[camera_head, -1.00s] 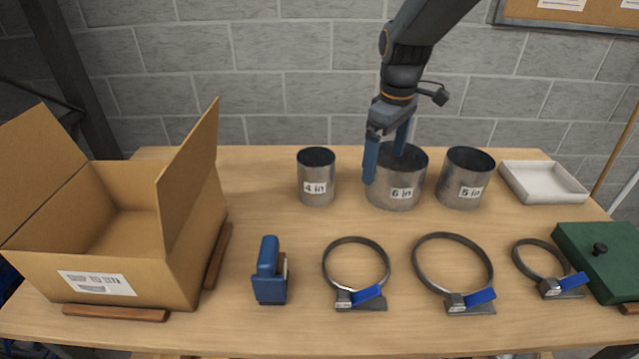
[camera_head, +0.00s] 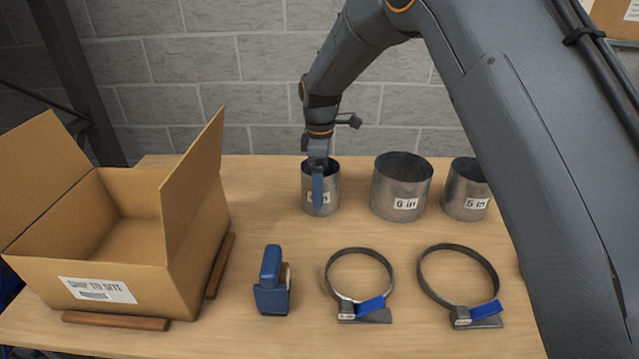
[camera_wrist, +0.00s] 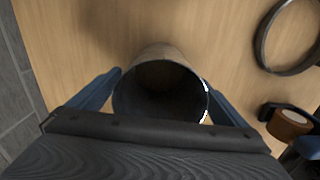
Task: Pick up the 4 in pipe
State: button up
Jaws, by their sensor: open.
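The 4 in pipe (camera_head: 333,190) is a short grey metal cylinder standing upright towards the back of the table. My gripper (camera_head: 318,190) is over it from above, with one blue finger in front of its label. In the wrist view the pipe's open rim (camera_wrist: 160,95) lies between the two blue fingers of my gripper (camera_wrist: 160,98). The fingers are open, one on each side of the pipe. I cannot tell whether either finger touches its wall.
The 6 in pipe (camera_head: 401,188) stands close on the right, with the 5 in pipe (camera_head: 466,190) beyond it. An open cardboard box (camera_head: 125,265) is at the left.

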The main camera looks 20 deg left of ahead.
jog(key=shift+f, duration=1)
jog(key=c, duration=1.2)
